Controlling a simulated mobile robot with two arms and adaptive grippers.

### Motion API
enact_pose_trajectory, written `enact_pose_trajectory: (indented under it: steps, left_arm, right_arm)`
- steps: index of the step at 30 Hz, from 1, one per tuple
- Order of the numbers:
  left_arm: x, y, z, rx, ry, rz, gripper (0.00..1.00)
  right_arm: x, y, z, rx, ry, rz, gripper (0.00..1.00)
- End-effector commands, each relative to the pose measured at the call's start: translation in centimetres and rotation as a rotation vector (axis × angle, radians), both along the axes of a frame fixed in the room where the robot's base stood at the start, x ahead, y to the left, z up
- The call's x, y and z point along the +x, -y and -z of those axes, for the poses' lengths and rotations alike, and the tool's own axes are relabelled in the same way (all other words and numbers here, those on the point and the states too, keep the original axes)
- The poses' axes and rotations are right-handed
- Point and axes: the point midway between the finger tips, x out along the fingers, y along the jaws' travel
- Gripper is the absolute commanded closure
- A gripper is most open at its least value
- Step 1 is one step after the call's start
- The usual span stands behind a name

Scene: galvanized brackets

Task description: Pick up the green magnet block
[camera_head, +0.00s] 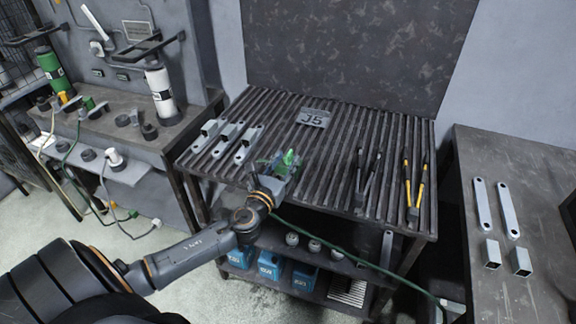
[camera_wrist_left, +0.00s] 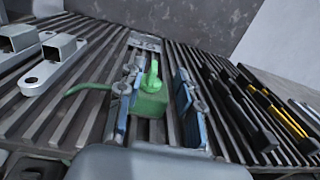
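The green magnet block (camera_wrist_left: 150,101), with an upright green knob or loop on top, sits on the slatted table (camera_wrist_left: 60,115). In the head view the green block (camera_head: 289,157) is at the table's front left, partly hidden by my gripper. A green cable leads from it to the left in the left wrist view. My left gripper (camera_wrist_left: 157,78) is open, its blue-grey fingers on either side of the block. A gap shows between block and right finger; contact with the left finger is unclear. My right gripper is not in view.
Several galvanized brackets (camera_head: 227,136) lie left of the block. A J5 plate (camera_head: 313,118) lies behind it. Dark pliers (camera_head: 366,178) and yellow-handled pliers (camera_head: 415,187) lie to the right. The slats between block and pliers are clear. A green cable (camera_head: 350,256) hangs along the table's front.

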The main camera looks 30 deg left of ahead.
Motion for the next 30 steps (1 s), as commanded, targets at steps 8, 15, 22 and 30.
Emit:
enact_pose_trajectory:
  steps: [8,15,22,30]
  left_arm:
    - [3.7,-1.4,0.4,-0.002,0.001,-0.001,0.64]
    - [4.5,-1.5,0.5,-0.001,0.000,0.000,0.64]
    - [4.5,-1.5,0.5,-0.001,0.000,0.000,0.91]
    - [4.5,-1.5,0.5,-0.001,0.000,0.000,1.00]
  right_arm:
    - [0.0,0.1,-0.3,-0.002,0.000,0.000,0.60]
    - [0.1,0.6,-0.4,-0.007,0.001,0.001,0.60]
    - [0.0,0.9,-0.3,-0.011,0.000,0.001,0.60]
    - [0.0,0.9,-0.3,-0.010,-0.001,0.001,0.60]
